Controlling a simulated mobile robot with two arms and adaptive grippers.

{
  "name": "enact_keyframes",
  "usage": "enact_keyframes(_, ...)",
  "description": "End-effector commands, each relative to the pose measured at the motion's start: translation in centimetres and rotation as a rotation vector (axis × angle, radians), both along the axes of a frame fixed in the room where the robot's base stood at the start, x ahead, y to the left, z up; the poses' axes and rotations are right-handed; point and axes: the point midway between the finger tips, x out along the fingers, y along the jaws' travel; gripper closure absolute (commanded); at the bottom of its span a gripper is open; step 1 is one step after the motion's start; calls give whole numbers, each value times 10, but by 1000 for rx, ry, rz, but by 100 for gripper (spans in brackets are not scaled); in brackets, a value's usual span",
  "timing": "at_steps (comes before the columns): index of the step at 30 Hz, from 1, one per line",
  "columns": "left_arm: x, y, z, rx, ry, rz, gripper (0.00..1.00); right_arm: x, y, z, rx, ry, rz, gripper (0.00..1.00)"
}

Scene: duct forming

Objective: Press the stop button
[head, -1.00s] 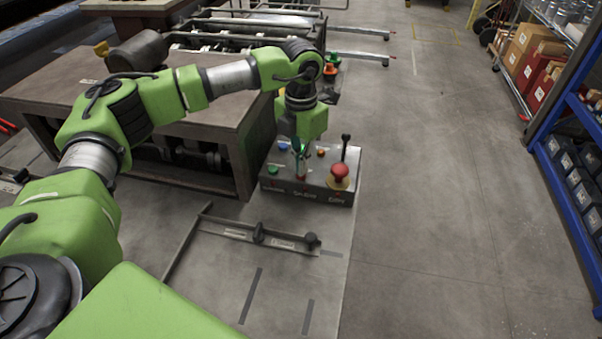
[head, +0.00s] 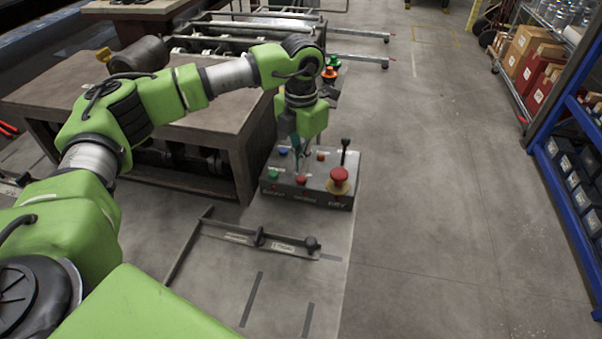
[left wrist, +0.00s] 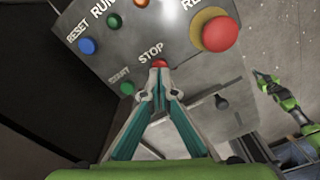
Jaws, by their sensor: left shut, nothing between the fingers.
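My left gripper (head: 300,168) points down over the box, shut and empty. In the left wrist view its fingertips (left wrist: 158,72) meet right at the near side of the stop button and cover part of it. I cannot tell whether they touch it. A small green arm with a dark gripper (left wrist: 262,80), apparently my right one, shows at the right; its jaws are too small to read.
A large red mushroom button (head: 339,175) on a yellow base and a black lever (head: 345,146) stand right of the fingers. Green (left wrist: 127,88) and blue (left wrist: 88,46) buttons lie to the left. The floor to the right is clear.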

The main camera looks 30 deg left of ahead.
Motion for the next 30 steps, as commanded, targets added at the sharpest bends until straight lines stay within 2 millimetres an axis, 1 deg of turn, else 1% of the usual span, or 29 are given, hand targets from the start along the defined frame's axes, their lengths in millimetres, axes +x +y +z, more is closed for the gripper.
enact_keyframes(1,0,0,7,0,-1,0,100,0,0,5,0,0,0,100)
enact_keyframes(12,0,0,37,0,-1,0,100,0,1,22,1,0,0,100)
enact_keyframes(15,0,0,42,0,-1,0,100,0,1,25,1,0,0,100)
enact_keyframes(30,0,0,41,0,0,0,100,0,2,24,2,0,-1,100)
